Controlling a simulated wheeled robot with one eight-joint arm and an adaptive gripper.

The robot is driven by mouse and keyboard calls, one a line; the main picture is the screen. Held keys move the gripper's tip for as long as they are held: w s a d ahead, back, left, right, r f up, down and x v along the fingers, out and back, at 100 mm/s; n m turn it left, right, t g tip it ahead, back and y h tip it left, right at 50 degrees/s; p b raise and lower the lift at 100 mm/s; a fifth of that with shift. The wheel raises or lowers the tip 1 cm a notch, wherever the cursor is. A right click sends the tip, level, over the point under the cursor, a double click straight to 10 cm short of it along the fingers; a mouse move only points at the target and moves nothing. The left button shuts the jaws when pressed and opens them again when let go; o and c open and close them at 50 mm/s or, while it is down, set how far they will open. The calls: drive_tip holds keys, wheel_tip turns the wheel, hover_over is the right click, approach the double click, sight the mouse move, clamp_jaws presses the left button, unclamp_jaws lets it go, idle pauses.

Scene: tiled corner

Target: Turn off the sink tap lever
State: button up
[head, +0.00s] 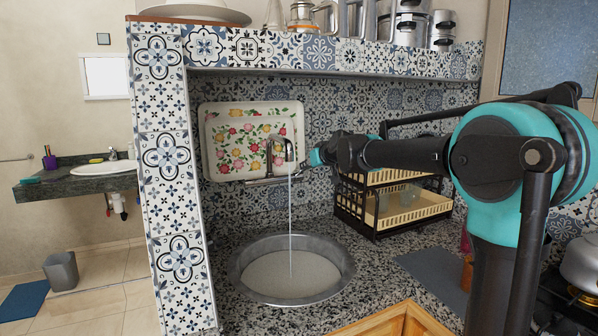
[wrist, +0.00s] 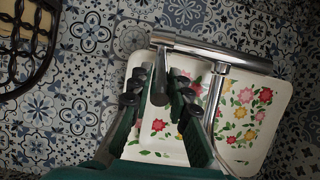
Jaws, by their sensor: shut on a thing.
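The chrome sink tap (head: 272,180) is fixed to the tiled wall above the round metal sink (head: 240,284). A thin stream of water runs from its curved spout into the sink. My gripper (head: 306,163) reaches the tap from the right in the head view and hides part of it. In the wrist view, the tap's metal body (wrist: 215,52) runs across the top, and the lever (wrist: 160,88) points down between the two dark fingers of my gripper (wrist: 159,84). The gripper is shut on the lever.
A floral tray (head: 209,160) leans on the wall behind the tap. A dark dish rack (head: 375,225) with beige trays stands right of the sink. A tiled pillar (head: 168,170) bounds the left, and a shelf of pots (head: 330,55) runs above.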

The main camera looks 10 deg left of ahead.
drive_tip(key=shift+f, duration=0.1)
drive_tip(key=shift+s+d+f, duration=0.2)
drive_tip(key=shift+s+f, duration=0.05)
drive_tip(key=shift+f, duration=0.25)
drive_tip(key=shift+s+d+f, duration=0.15)
drive_tip(key=shift+s+f, duration=0.1)
drive_tip(key=shift+f, duration=0.25)
drive_tip(key=o, duration=0.9)
drive_tip(key=shift+c, duration=0.2)
drive_tip(key=v, duration=0.8)
drive_tip(key=shift+d, duration=0.1)
